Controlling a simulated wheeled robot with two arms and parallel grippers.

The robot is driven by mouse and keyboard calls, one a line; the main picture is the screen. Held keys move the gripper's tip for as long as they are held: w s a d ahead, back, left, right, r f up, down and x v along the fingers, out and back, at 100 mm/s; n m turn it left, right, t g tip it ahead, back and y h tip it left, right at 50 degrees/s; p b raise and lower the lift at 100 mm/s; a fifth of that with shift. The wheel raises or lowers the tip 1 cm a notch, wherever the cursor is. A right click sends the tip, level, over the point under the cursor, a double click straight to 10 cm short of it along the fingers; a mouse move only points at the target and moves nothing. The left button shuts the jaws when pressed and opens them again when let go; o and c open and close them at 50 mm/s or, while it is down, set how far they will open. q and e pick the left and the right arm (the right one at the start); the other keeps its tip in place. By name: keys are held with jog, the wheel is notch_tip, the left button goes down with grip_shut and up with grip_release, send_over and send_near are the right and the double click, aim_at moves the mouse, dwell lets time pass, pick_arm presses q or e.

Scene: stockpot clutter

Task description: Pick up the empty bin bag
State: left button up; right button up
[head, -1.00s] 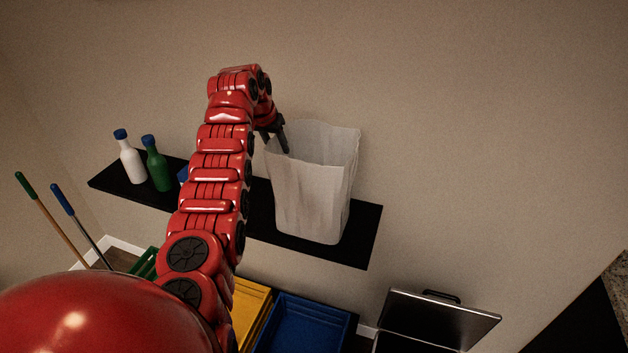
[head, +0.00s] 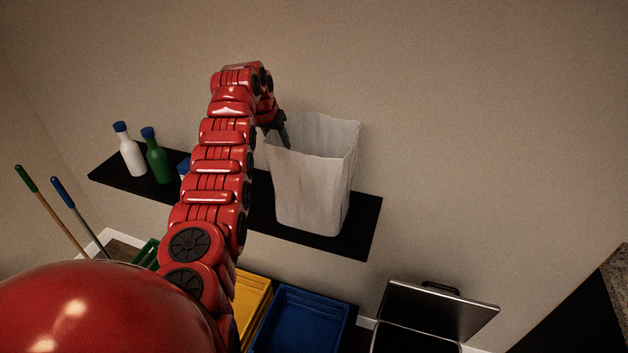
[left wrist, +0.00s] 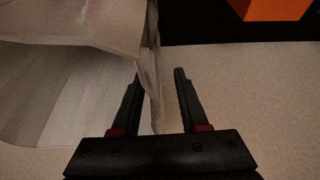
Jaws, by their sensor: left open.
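The empty bin bag (head: 312,190) is a pale, whitish upright bag with an open top, standing on a dark wall shelf. My left gripper (head: 284,132) is at the bag's upper left rim in the head view. In the left wrist view the gripper (left wrist: 158,78) is open. The bag's (left wrist: 60,85) edge hangs between the two fingers, nearer the left finger; I cannot tell whether it touches them. My right gripper is not in view.
The dark shelf (head: 365,225) also holds a white bottle (head: 130,157) and a green bottle (head: 157,165). An orange object (left wrist: 270,8) shows in the left wrist view. Below are yellow (head: 250,300) and blue (head: 300,318) bins and an open-lidded bin (head: 440,308).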

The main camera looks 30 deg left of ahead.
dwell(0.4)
pick_arm(q)
grip_shut()
dwell(1.3)
